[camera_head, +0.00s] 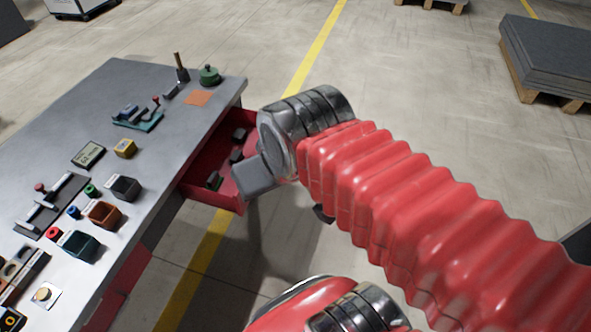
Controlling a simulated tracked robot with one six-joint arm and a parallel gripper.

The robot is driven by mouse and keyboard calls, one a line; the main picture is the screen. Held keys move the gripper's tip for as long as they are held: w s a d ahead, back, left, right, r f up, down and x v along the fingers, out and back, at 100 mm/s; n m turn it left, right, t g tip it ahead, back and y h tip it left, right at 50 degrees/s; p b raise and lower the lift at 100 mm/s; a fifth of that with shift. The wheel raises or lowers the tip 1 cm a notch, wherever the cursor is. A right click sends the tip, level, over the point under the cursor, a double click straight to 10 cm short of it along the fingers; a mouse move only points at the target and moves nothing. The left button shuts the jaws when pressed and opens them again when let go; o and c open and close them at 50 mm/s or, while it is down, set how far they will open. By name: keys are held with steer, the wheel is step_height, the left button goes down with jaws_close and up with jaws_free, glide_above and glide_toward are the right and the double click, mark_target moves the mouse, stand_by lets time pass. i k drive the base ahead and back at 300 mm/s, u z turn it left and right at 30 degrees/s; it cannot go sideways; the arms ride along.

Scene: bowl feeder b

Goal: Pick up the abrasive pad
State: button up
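A flat orange square (198,98), which looks like the abrasive pad, lies on the grey workbench (165,85) near its far right corner, beside a green round weight-like object (209,75). The visible end of my arm, with the grey block of my gripper (256,177), is over the open red drawer (196,191), to the right of and nearer than the orange square, apart from it. The fingertips cannot be made out, so I cannot tell whether they are open or hold anything. Part of the drawer is hidden behind my arm.
Several dark items, one at the drawer's back (240,134), lie in the drawer. A teal fixture (138,118), a yellow box (125,148) and small bins (103,214) stand on the bench. The floor right of the bench is open up to a pallet stack (550,60).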

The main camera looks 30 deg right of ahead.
mark_target(238, 156)
steer(key=z, duration=0.15)
steer(key=k, duration=0.5)
steer(key=z, duration=0.5)
steer(key=i, duration=1.45)
steer(key=u, duration=0.5)
